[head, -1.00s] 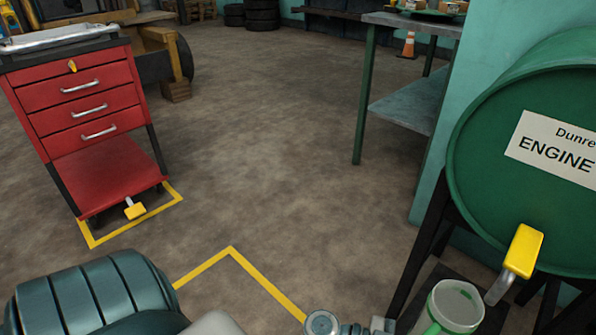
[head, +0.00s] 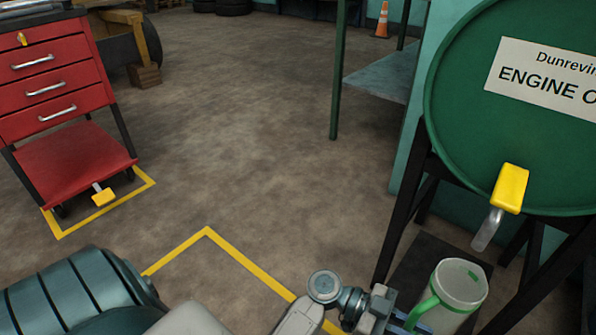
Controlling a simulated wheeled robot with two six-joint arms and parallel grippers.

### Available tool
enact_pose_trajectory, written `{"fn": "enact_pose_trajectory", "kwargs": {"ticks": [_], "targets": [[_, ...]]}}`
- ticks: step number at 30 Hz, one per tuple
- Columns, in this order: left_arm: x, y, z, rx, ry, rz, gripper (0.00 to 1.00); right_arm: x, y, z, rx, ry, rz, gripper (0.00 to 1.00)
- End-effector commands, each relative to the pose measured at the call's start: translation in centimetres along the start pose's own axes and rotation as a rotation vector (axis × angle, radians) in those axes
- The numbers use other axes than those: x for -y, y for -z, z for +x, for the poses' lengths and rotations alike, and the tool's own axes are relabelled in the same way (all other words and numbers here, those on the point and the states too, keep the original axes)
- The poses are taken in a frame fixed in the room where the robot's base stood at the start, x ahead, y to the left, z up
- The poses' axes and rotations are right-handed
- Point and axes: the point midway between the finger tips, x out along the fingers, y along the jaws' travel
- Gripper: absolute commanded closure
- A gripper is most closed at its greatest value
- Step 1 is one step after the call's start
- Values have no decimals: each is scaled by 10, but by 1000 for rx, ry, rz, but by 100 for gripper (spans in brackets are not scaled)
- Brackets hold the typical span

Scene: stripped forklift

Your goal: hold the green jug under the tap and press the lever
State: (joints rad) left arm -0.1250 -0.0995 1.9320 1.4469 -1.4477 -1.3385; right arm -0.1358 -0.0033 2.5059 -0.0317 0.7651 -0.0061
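The jug (head: 460,292) is pale and translucent with a green handle (head: 427,310), at the lower right of the head view. My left gripper (head: 408,322) comes in from the left and is shut on the handle, its fingers partly cut off by the bottom edge. The jug is a little tilted. The tap spout (head: 487,231) is grey and hangs from the green oil drum (head: 470,130). Its yellow lever (head: 510,188) sits above it. The jug's mouth shows below and slightly left of the spout, apart from it in the picture. My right gripper is not in view.
The drum rests on a black stand (head: 405,210) with a dark mat (head: 430,262) below. A red tool cart (head: 75,165) stands at the left. A green-legged bench (head: 380,72) is behind. The floor between is clear, with yellow lines.

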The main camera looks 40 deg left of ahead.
Motion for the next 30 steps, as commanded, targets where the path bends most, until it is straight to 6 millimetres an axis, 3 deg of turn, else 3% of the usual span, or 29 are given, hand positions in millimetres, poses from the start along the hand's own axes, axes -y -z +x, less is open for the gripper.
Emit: {"fn": "enact_pose_trajectory", "kwargs": {"ticks": [6,12,24,30], "targets": [[31,4,5,-1,1,3,100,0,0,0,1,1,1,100],[48,5,8,-1,1,1,100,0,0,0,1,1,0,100],[53,6,9,-1,1,1,100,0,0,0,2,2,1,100],[46,4,8,-1,1,-1,100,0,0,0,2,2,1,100]]}}
